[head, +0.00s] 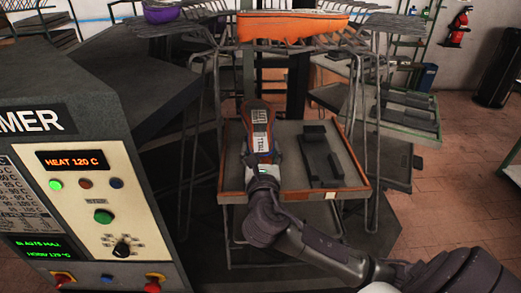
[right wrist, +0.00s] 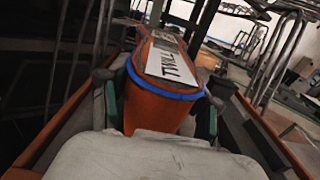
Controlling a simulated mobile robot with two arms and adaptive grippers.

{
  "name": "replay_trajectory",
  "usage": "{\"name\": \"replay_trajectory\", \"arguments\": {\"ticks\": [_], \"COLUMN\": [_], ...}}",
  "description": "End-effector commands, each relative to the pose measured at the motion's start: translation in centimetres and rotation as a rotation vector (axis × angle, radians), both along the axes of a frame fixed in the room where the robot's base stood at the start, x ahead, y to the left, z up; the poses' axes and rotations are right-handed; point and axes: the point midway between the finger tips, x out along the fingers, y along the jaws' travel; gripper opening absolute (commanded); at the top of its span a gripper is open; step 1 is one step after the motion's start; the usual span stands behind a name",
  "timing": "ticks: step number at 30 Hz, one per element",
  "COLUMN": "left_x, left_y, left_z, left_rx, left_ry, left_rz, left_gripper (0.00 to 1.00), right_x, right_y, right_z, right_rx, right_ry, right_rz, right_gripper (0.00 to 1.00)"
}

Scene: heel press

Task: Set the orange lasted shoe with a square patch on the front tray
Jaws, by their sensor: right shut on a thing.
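The orange lasted shoe (head: 258,108) is in my right gripper (head: 263,168), over the left half of the front tray (head: 345,191). In the right wrist view the shoe's orange end (right wrist: 155,110) with a blue band sits between the two fingers of the right gripper (right wrist: 160,105), which is shut on it. White labels show on the shoe's top, one with large letters; the far label's shape is hard to tell. Whether the shoe's underside touches the tray is hidden. My left gripper is not in view.
Dark blocks (head: 321,157) lie on the tray's right half. The heater control panel (head: 100,200) stands close on the left. A rack behind carries an orange piece (head: 290,27); a purple object (head: 161,12) is at the upper left. Open floor (head: 460,170) lies to the right.

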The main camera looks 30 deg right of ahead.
Motion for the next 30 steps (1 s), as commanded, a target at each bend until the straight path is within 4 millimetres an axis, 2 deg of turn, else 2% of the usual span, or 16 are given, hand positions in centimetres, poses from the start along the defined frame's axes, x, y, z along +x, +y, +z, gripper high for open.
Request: {"name": "replay_trajectory", "arguments": {"ticks": [17,18,22,30], "left_x": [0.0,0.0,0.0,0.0], "left_y": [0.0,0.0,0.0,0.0], "left_z": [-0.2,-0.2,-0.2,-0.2], "left_rx": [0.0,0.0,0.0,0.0], "left_ry": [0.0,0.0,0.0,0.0], "left_rz": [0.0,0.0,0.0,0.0], "left_gripper": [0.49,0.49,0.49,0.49], "right_x": [0.0,0.0,0.0,0.0], "right_y": [0.0,0.0,0.0,0.0], "right_z": [-0.7,-0.7,-0.7,-1.1], "right_rx": [-0.002,-0.001,-0.001,0.002], "right_ry": [-0.003,-0.002,-0.001,0.008], "right_rz": [0.0,0.0,0.0,0.0], "right_gripper": [0.0,0.69,0.91,0.92]}}
